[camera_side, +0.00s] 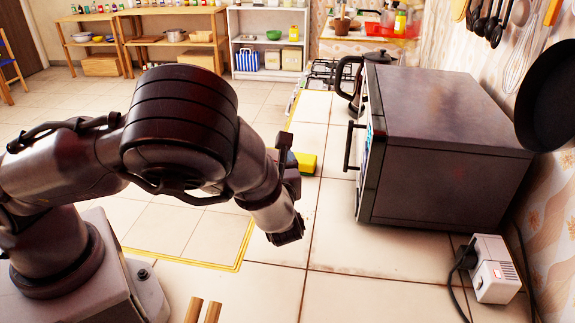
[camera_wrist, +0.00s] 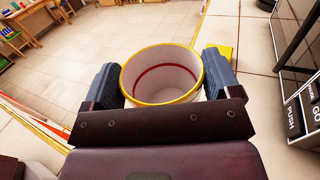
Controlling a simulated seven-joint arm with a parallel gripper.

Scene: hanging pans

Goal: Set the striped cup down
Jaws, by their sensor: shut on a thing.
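The striped cup (camera_wrist: 161,76) shows in the wrist view, white with a yellow rim and a red band inside. It sits between the two blue-grey finger pads of my gripper (camera_wrist: 162,82), which is shut on it from both sides. I look into its open mouth, and it appears empty. In the side view the cup is hidden behind my arm and wrist, and my gripper (camera_side: 287,165) is only partly visible above the tiled counter. I cannot tell whether the cup's base touches the counter.
A yellow sponge (camera_side: 306,163) lies on the counter close beside my gripper. A microwave (camera_side: 440,140) stands to the right, with a kettle (camera_side: 376,62) behind it. A white box with a cable (camera_side: 494,270) is at the front right. The tiles before the microwave are clear.

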